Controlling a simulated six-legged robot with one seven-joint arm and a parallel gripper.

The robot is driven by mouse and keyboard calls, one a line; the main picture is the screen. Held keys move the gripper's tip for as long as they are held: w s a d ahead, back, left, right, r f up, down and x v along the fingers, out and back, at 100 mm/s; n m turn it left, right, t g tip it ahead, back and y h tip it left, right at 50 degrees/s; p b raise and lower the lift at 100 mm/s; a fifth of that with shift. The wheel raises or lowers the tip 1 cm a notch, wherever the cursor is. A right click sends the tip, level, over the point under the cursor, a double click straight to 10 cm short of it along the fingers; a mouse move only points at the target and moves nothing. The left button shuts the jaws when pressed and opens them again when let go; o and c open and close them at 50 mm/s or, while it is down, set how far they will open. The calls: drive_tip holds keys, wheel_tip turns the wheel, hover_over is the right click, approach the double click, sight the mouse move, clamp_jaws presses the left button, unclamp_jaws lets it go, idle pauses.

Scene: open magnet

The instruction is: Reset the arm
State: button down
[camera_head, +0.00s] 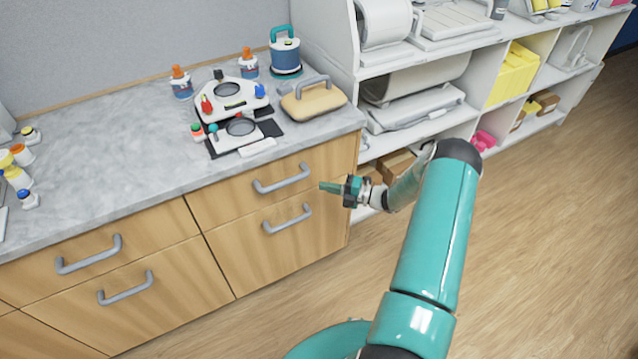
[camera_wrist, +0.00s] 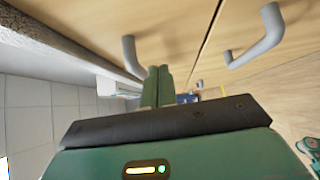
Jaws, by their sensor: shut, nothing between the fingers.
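My gripper (camera_head: 330,187) is in front of the right end of the wooden drawer cabinet (camera_head: 232,272) in the head view. It points left, close to the grey handles of the right-hand drawers. In the wrist view my gripper (camera_wrist: 157,72) shows its two green fingers side by side, shut with nothing between them. One grey handle (camera_wrist: 132,58) is just left of the fingertips and another handle (camera_wrist: 258,40) is to the right. I cannot tell from these views how far the fingertips are from the drawer fronts.
A marble counter (camera_head: 105,190) tops the cabinet. It carries a white magnet device (camera_head: 232,98), bottles, a blue canister (camera_head: 285,52) and a tan handled block (camera_head: 312,100). A white shelf unit (camera_head: 415,138) stands right of the cabinet. The wooden floor (camera_head: 540,230) at right is clear.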

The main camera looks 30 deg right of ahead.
drive_tip(key=v, duration=0.7)
drive_tip(key=s+a+r+n+g+h, duration=0.2)
drive_tip(key=a+r+n+g, duration=0.4)
drive_tip(key=a+r+n, duration=0.4)
drive_tip(key=s+a+r+n+g+h, duration=0.2)
drive_tip(key=a+r+n+g, duration=0.3)
drive_tip(key=a+r+n, duration=0.55)
drive_tip(key=s+a+r+n+t+h, duration=0.2)
drive_tip(key=s+a+r+n+h, duration=0.1)
drive_tip(key=s+r+n, duration=0.5)
drive_tip(key=s+a+r+n+t+h, duration=0.2)
drive_tip(key=s+r+n+h, duration=0.4)
drive_tip(key=s+n, duration=0.6)
wheel_tip(320, 180, up, 2)
drive_tip(key=a+n, duration=0.1)
drive_tip(key=n, duration=0.3)
drive_tip(key=shift+a+r, duration=0.2)
